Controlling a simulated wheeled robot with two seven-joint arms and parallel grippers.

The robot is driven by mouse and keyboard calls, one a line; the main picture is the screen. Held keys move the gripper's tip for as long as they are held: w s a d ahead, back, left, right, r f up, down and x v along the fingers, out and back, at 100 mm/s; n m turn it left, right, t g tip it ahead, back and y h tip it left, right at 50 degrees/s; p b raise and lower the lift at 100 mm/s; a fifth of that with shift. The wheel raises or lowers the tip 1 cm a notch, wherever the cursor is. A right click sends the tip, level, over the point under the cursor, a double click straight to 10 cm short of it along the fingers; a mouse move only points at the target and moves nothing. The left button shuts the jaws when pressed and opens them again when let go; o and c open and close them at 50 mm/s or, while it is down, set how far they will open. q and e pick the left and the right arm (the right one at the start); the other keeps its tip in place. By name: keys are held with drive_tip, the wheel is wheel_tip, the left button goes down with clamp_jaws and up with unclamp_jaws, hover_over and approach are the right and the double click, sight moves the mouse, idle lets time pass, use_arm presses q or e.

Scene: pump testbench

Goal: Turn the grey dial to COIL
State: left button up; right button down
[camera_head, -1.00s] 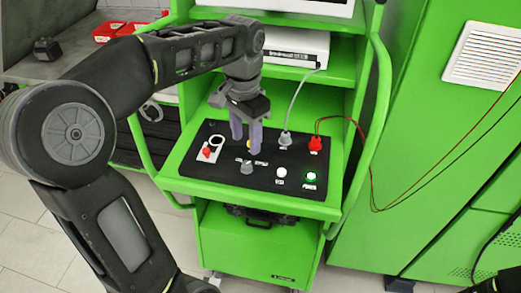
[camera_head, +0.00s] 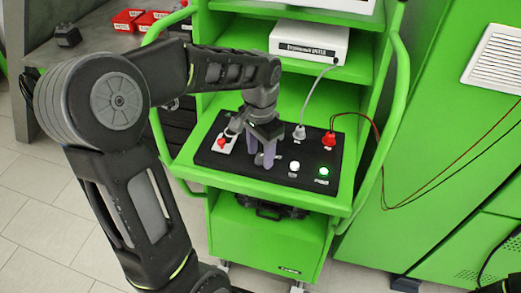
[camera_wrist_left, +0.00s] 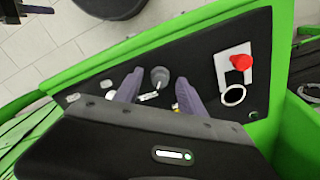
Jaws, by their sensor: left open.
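The grey dial (camera_wrist_left: 160,77) stands on the black panel (camera_wrist_left: 105,80). In the head view the dial (camera_head: 260,159) is partly hidden by the fingers of my left gripper (camera_head: 262,152). In the left wrist view my left gripper (camera_wrist_left: 158,84) is open, with one finger on each side of the dial and gaps visible between them. I cannot tell whether the fingertips reach down to the dial's height. White marks sit beside the dial, too small to read, so its setting is unclear. My right gripper is not in view.
A red button on a white plate (camera_head: 221,143) lies left of the dial. Green cart rails flank the panel.

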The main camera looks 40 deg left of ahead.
use_arm(q)
clamp_jaws()
idle(0.5)
